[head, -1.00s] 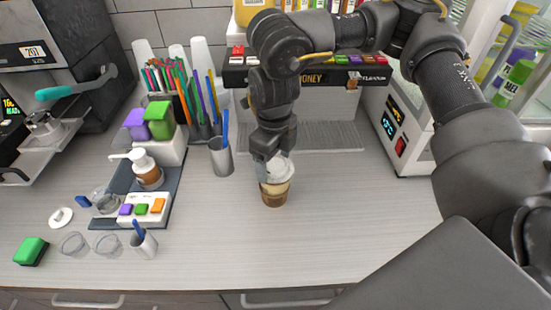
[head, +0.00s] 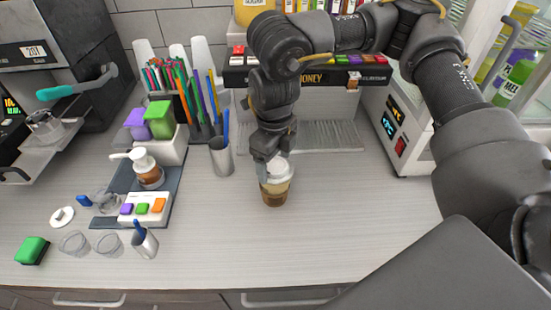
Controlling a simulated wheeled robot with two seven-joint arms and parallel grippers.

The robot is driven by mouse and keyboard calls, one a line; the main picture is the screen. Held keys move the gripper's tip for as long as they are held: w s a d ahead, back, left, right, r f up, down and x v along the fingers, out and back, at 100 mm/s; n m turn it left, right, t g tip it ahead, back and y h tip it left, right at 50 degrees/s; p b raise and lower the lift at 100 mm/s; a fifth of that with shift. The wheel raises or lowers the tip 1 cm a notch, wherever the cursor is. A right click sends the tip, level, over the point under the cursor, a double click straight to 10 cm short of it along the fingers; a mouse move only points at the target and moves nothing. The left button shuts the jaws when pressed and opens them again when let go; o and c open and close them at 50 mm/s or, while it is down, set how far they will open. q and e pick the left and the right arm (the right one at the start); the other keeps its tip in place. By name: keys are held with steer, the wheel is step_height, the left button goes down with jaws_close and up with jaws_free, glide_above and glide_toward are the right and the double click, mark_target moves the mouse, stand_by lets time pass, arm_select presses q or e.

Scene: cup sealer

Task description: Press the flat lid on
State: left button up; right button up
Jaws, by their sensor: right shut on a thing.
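My right gripper (head: 267,165) points down from above at the lid's left and back side. It is shut on the lid, with its fingertips partly hidden behind the lid and cup. I cannot tell whether the lid is fully seated all round. My left gripper is not in view.
A topping rack (head: 300,78) stands behind the cup, above a ribbed drip tray (head: 325,137). A metal straw cup (head: 221,158), a pump bottle (head: 147,166) and clear cups (head: 74,243) are to the left. The counter in front and right of the cup is clear.

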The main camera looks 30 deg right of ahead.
stand_by(0.7)
steer(key=shift+f, duration=0.1)
steer(key=o, duration=1)
steer(key=shift+r+p, duration=3.15)
steer(key=shift+r, duration=0.4)
jaws_close()
